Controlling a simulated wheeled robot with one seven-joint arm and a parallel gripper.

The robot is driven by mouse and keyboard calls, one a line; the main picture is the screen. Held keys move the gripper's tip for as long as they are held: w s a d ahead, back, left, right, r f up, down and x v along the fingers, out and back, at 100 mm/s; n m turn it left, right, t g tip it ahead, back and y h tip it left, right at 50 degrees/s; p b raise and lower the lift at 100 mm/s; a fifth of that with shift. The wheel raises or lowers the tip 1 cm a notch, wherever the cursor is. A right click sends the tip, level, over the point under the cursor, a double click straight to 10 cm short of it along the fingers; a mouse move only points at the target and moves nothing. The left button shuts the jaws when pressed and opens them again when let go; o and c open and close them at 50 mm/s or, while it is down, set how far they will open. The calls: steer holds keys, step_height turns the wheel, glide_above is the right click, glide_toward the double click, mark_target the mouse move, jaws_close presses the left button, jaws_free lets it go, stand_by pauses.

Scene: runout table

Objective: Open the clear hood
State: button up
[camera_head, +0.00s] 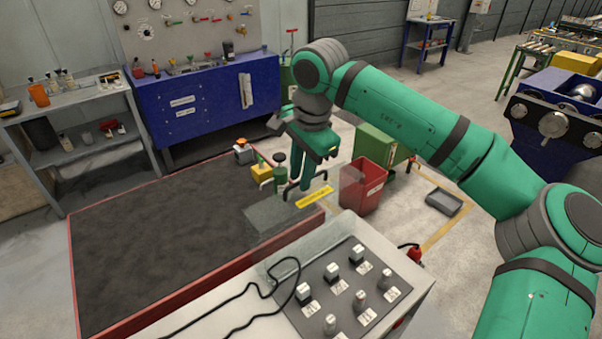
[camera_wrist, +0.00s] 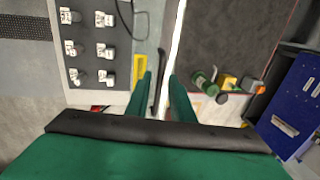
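The clear hood (camera_head: 275,216) is a see-through cover at the right end of the dark red-edged table, behind the control panel. Its faint outline makes its exact edges and angle hard to tell. A yellow label (camera_head: 314,197) lies along it; the label also shows in the wrist view (camera_wrist: 138,70). A dark bar handle (camera_wrist: 158,82) shows between my fingers in the wrist view. My gripper (camera_head: 305,186) points down over the hood beside the label. In the wrist view my gripper (camera_wrist: 161,76) is open, its two green fingers apart on either side of the handle. Contact cannot be told.
A control panel (camera_head: 322,292) with several switches and a black cable stands in front. A red bin (camera_head: 363,187) stands right of the hood. A green valve (camera_head: 280,173) and yellow block (camera_head: 262,172) are at the table's back edge. The dark tabletop (camera_head: 160,235) is clear.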

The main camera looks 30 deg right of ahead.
jaws_close()
steer(key=shift+w, duration=0.1)
stand_by(0.8)
steer(key=shift+s+d, duration=0.1)
steer(key=shift+s, duration=0.15)
